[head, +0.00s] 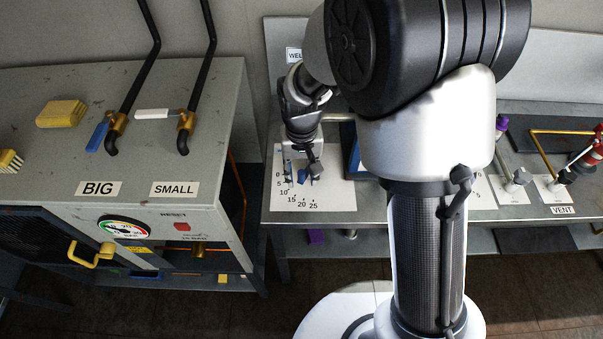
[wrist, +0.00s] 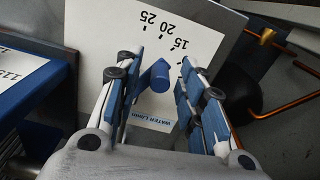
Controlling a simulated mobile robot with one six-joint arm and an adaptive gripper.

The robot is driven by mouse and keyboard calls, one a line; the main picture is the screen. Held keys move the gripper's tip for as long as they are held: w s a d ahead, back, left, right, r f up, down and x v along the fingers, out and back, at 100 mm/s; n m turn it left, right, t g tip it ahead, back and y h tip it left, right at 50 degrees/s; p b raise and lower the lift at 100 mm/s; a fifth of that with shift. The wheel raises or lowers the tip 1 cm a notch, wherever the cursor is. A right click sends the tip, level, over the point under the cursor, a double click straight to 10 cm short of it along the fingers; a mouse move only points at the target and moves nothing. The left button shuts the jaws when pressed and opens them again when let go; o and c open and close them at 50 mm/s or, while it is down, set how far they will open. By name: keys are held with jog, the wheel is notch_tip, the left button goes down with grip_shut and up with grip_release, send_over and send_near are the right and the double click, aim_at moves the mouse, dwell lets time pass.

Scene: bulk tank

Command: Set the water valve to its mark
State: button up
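The water valve's blue handle (wrist: 158,78) shows in the wrist view, in front of a white scale plate (wrist: 95,20) with numbers such as 15, 20 and 25, seen upside down. My gripper (wrist: 162,66) is open, with one finger on each side of the handle. A gap shows between the handle and the right finger; contact with the left finger is unclear. In the head view my gripper (head: 302,168) is low over the plate (head: 335,196), and the small blue handle (head: 303,176) is partly hidden by it. I cannot make out the handle's mark.
A grey cabinet (head: 60,90) at left carries BIG and SMALL valves with black pipes and a yellow sponge (head: 61,113). A blue-edged tray (wrist: 25,120) lies beside the plate. A copper rod (wrist: 275,105) runs on the other side. My arm hides the bench's middle.

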jog(key=shift+c, duration=0.5)
grip_shut()
dwell(0.4)
